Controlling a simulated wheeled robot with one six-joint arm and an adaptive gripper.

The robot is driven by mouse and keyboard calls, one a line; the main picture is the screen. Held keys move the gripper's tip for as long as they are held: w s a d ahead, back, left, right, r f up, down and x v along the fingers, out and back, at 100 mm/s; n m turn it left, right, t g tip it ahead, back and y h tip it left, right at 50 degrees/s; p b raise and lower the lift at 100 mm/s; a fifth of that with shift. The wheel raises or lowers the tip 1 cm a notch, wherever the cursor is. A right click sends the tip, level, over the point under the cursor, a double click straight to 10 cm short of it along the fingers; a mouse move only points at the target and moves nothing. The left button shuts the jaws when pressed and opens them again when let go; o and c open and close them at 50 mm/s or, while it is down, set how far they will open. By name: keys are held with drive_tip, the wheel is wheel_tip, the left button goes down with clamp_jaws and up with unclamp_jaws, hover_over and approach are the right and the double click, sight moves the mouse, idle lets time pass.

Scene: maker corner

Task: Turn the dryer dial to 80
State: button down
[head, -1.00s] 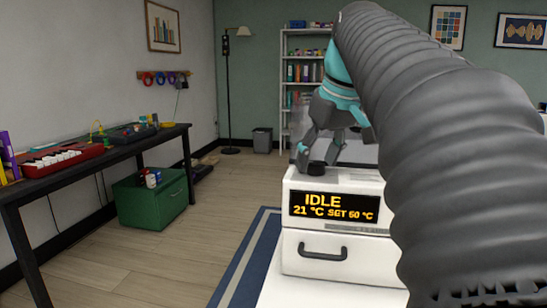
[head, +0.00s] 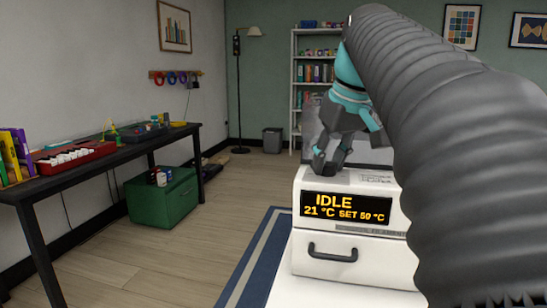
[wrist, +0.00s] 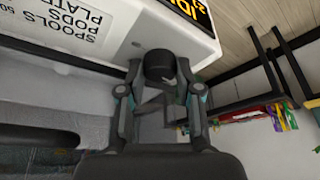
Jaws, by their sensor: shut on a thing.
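The white dryer (head: 312,254) stands ahead of me, with a drawer handle below its display. The display (head: 346,208) is lit orange and reads IDLE, 21 °C and SET, apparently 50 °C. The black round dial (wrist: 159,66) sits on the dryer's top near its edge. My gripper (wrist: 160,74) has one finger on each side of the dial and is shut on it. In the head view my gripper (head: 325,166) reaches down to the dryer's top left front, and its fingers mostly hide the dial.
A shelf (head: 296,90) stands behind. The floor between is clear. A printed label (wrist: 75,25) lies on the dryer.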

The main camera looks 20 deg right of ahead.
drive_tip(key=m+h, duration=0.1)
drive_tip(key=m, duration=0.1)
drive_tip(key=m+h, duration=0.1)
drive_tip(key=m, duration=0.2)
drive_tip(key=shift+a+m+g, duration=0.15)
drive_tip(key=shift+m+g, duration=0.15)
drive_tip(key=m+h, duration=0.1)
drive_tip(key=m, duration=0.2)
drive_tip(key=m+g, duration=0.1)
drive_tip(key=m, duration=0.2)
drive_tip(key=shift+w+a+g+h, duration=0.1)
drive_tip(key=shift+w+g+h, duration=0.05)
drive_tip(key=shift+g+h, duration=0.2)
drive_tip(key=m+g, duration=0.1)
drive_tip(key=m, duration=0.1)
drive_tip(key=m+g+h, duration=0.1)
drive_tip(key=m, duration=0.2)
drive_tip(key=shift+w+m, duration=0.1)
drive_tip(key=shift+m, duration=0.2)
drive_tip(key=m, duration=0.2)
drive_tip(key=m+g, duration=0.1)
drive_tip(key=m, duration=0.1)
drive_tip(key=shift+w+m+g, duration=0.1)
drive_tip(key=shift+m+g, duration=0.15)
drive_tip(key=shift+m, duration=0.05)
drive_tip(key=shift+f+m, duration=0.1)
drive_tip(key=shift+m, duration=0.4)
drive_tip(key=shift+g, duration=0.3)
